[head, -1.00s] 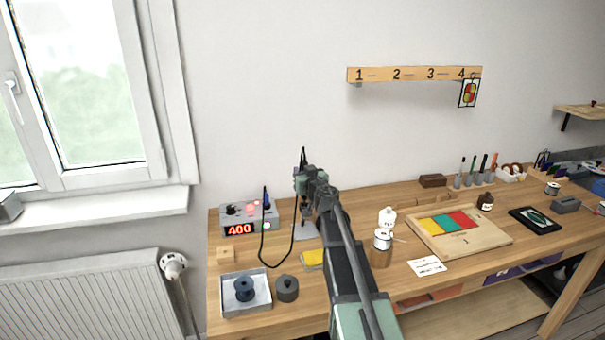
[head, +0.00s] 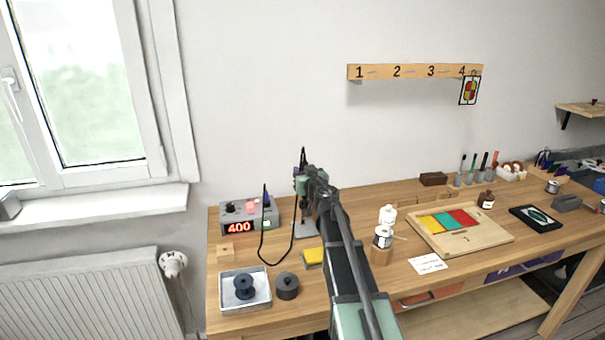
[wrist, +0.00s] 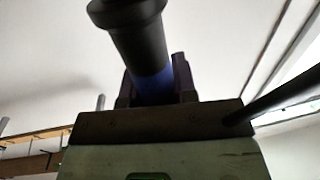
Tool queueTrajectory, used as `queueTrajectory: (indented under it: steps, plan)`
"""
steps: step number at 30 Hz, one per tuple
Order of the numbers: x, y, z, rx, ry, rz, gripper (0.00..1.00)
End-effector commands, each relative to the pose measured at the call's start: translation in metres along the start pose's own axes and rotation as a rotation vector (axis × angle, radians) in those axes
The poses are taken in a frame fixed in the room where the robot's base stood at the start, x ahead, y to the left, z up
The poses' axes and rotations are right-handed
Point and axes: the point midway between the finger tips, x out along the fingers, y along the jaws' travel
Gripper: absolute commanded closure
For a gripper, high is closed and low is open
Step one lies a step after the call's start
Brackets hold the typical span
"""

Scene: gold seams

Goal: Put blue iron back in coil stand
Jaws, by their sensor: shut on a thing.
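The blue iron (wrist: 155,84) is in my gripper (wrist: 156,82). In the wrist view its black, flared end points up and away, with the blue part between the fingers. In the head view my gripper (head: 304,186) is at the back of the bench. A thin black tip stands up above it, and a black cable loops down beside it. The coil stand (head: 306,234) shows as a grey base right below my gripper. My arm and gripper hide much of the stand, and I cannot tell whether the iron touches it.
The grey soldering station (head: 238,217), reading 400, stands just left, with the cable (head: 262,245) looping in front. A yellow sponge (head: 313,256), a grey tray with a spool (head: 262,303) and a dark round pot (head: 287,287) are nearer. A white bottle (head: 388,216) stands right of my arm.

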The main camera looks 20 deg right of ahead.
Motion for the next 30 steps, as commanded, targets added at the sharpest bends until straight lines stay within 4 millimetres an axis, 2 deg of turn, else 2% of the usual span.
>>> queueTrajectory:
  steps: [30]
  plan:
    - [0.0,0.0,0.026,0.0,0.0,0.0,0.98]
